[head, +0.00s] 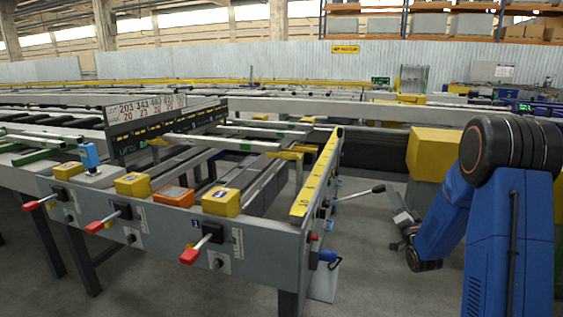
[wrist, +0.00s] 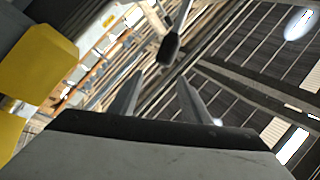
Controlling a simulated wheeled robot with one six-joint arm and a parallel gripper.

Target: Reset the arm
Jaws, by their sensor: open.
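My gripper (head: 394,200) is at the right of the table in the head view, low beside its end, small and partly unclear. In the wrist view my gripper (wrist: 161,78) is open, with two grey fingers apart and nothing between them. A lever with a black grip (head: 378,189) sticks out from the table's right side, close to my gripper. In the wrist view the black grip (wrist: 169,48) hangs just beyond the fingertips; I cannot tell whether it touches them. My blue arm is folded at the right.
The grey runout table (head: 262,236) fills the left and middle, with red-handled levers (head: 203,244) along its front. A yellow bar (head: 316,178) tops its right edge. A yellow block (head: 431,153) stands behind my arm. In the wrist view a yellow part (wrist: 45,62) is at left. Floor shows right of the table.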

